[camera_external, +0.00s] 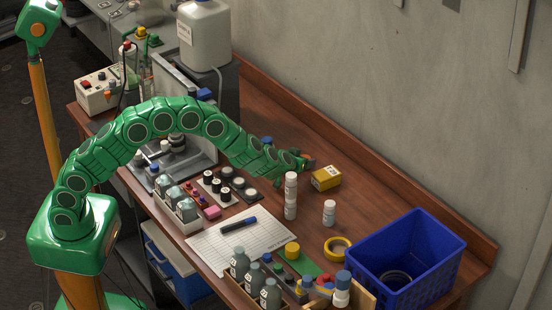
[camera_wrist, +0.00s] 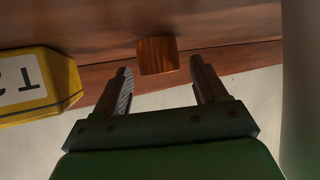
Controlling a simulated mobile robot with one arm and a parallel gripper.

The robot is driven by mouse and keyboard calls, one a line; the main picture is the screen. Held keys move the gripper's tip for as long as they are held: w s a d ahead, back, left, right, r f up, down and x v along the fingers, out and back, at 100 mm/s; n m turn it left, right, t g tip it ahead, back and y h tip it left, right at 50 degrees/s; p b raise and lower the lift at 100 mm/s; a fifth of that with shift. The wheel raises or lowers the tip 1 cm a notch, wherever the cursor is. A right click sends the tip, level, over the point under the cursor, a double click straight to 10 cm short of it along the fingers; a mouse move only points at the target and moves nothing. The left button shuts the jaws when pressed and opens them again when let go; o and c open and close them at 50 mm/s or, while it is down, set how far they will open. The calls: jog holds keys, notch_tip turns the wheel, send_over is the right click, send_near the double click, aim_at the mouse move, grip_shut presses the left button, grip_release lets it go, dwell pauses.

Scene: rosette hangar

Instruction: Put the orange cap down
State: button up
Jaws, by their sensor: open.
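A small brown-orange block-like piece with faint vertical ridges, which appears to be the orange cap (camera_wrist: 157,55), shows in the wrist view. It sits just beyond my fingertips, in line with the gap between them. My gripper (camera_wrist: 162,80) is open, its two fingers apart with nothing between them. In the external view my gripper (camera_external: 306,162) is low over the far side of the bench, beside the yellow box (camera_external: 326,178). I cannot clearly separate the cap from the fingers there. The yellow box also shows at the left of the wrist view (camera_wrist: 38,85).
White bottles (camera_external: 290,190) stand in front of my gripper, and another (camera_external: 329,212) stands to their right. A blue crate (camera_external: 440,250) is at the right. A grey wall (camera_external: 400,110) rises behind the bench ledge (camera_external: 390,165). Bare wood (camera_external: 370,205) lies right of the yellow box.

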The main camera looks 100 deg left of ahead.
jog(key=shift+r, duration=0.2)
jog(key=v, duration=1.2)
